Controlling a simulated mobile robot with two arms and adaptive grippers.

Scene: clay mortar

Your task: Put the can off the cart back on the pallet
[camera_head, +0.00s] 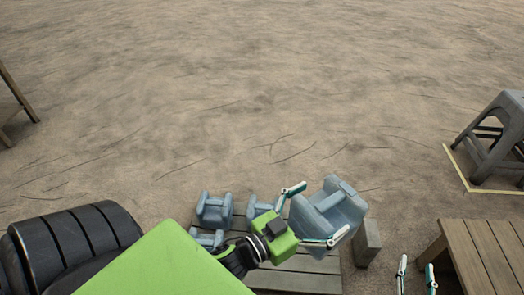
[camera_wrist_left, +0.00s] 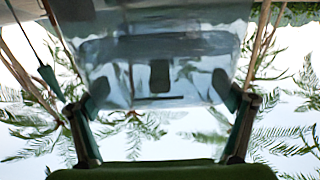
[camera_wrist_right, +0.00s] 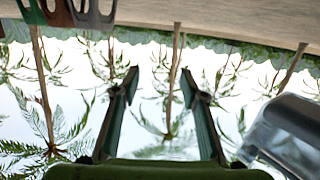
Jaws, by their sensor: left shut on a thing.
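A large blue-grey can (camera_head: 327,213) is between the fingers of my left gripper (camera_head: 311,214) in the head view, above the right end of the pallet. My left gripper is shut on it. In the left wrist view the can (camera_wrist_left: 158,75) fills the space between the fingertips (camera_wrist_left: 162,88). The slatted wooden pallet (camera_head: 300,283) lies below, partly hidden by my arm and the can. My right gripper (camera_head: 416,275) is at the bottom edge of the head view. Its fingers (camera_wrist_right: 157,80) are apart and empty in the right wrist view.
Several smaller blue cans (camera_head: 214,209) stand on the pallet's left part. A grey block (camera_head: 367,242) stands at the pallet's right. A wooden slatted table or cart (camera_head: 480,255) is at the lower right. A grey stool (camera_head: 497,140) stands within a yellow floor outline. The sandy ground beyond is clear.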

